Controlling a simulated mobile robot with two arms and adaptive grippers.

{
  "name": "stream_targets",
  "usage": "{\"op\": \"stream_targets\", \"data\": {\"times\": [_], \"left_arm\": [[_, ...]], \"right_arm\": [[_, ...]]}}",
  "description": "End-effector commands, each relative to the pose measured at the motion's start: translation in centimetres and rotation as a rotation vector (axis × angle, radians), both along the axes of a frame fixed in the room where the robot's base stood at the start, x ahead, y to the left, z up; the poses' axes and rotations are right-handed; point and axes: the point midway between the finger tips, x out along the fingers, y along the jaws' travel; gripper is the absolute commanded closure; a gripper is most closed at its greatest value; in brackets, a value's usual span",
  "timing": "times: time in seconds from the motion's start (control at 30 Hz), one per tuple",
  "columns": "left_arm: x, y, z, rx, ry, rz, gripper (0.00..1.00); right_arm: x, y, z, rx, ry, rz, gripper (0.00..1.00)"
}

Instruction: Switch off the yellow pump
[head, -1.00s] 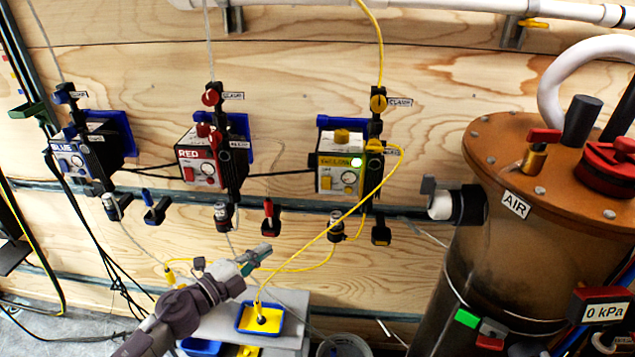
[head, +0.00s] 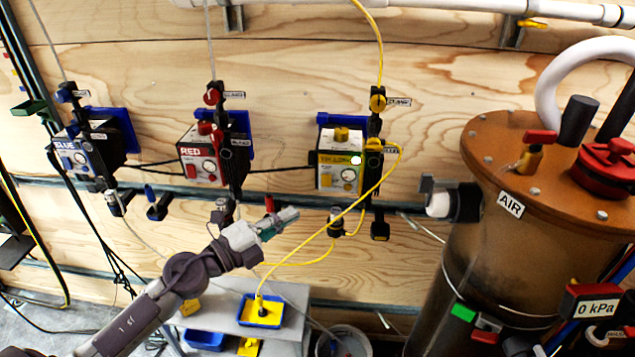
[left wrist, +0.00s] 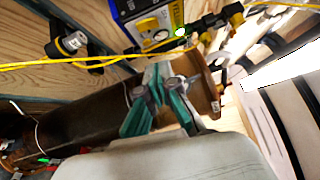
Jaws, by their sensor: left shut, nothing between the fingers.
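The yellow pump (head: 340,172) is a box with a yellow front, mounted on the wooden wall right of the red pump. A green light glows at the upper right of its front, and a dial and a small switch area sit below the label. It also shows at the top of the left wrist view (left wrist: 150,22), seen at a tilt. My left gripper (head: 292,214) is shut and empty, below and left of the yellow pump and apart from it. Its teal fingertips show in the left wrist view (left wrist: 160,100). My right gripper is not in view.
The red pump (head: 200,162) and blue pump (head: 82,155) hang to the left. A yellow tube (head: 335,235) loops below the yellow pump to a blue-rimmed tray (head: 240,312) on a grey bench. A large brown tank (head: 480,220) stands at right.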

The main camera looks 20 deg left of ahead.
Motion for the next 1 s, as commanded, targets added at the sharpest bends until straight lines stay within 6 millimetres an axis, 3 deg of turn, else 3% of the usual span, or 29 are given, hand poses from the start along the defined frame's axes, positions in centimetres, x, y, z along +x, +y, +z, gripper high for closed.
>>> {"op": "stream_targets", "data": {"times": [0.37,0.5,0.7,1.0], "left_arm": [[6.8,-3.5,1.2,-0.004,-0.003,0.0,1.0],[8.8,-2.6,1.0,-0.002,-0.001,0.002,1.0],[10.2,-2.2,1.1,-0.001,0.0,0.001,1.0],[10.3,-2.1,1.1,-0.001,0.0,0.0,1.0]], "right_arm": [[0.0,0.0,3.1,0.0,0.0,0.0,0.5],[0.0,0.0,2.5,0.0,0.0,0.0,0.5],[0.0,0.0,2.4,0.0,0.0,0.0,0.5],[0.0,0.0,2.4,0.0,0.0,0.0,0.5]]}}
